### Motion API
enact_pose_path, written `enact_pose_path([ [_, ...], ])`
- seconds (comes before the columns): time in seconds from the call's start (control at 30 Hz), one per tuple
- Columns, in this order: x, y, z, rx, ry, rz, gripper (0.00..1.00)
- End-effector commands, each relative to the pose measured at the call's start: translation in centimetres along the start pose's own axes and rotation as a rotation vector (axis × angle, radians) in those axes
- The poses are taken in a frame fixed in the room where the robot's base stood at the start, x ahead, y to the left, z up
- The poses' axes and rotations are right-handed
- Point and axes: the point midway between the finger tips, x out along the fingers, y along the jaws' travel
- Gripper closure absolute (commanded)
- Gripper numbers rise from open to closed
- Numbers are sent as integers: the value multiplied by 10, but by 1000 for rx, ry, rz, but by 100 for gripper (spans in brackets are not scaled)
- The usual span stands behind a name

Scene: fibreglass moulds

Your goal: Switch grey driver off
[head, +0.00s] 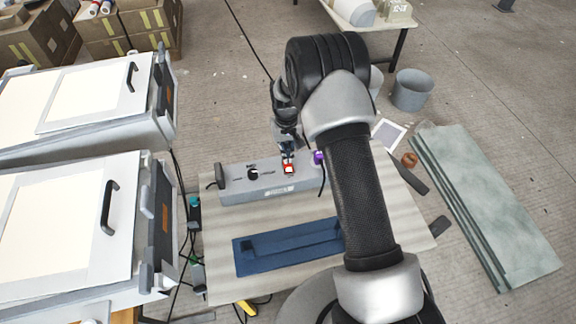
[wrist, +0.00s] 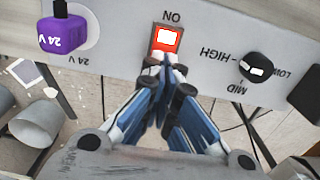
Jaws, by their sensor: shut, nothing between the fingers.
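The grey driver (head: 240,190) is a long grey box on a beige worktop. Its panel (wrist: 210,55) fills the top of the wrist view. The switch (wrist: 167,38) is red with a bright, lit centre, beside an "ON" label that appears upside down. The switch also shows in the head view (head: 289,169). My gripper (wrist: 158,60) is shut and empty, with its fingertips at the switch's lower edge in the wrist view. I cannot tell whether they touch it. In the head view my gripper (head: 287,158) is right at the switch.
A black knob (wrist: 256,68) marked LOW, MID and HIGH sits right of the switch in the wrist view. A purple 24 V plug (wrist: 66,30) sits left. A blue tray (head: 285,250) lies in front of the driver. White moulds (head: 75,215) stand at left, with cables between.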

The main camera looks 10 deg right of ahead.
Motion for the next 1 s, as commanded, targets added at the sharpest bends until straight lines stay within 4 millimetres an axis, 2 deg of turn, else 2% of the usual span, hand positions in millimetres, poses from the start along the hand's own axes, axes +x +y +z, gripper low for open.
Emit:
enact_pose_path([
  [1.0, 16, 0, 0, 0, 0, 0, 100],
])
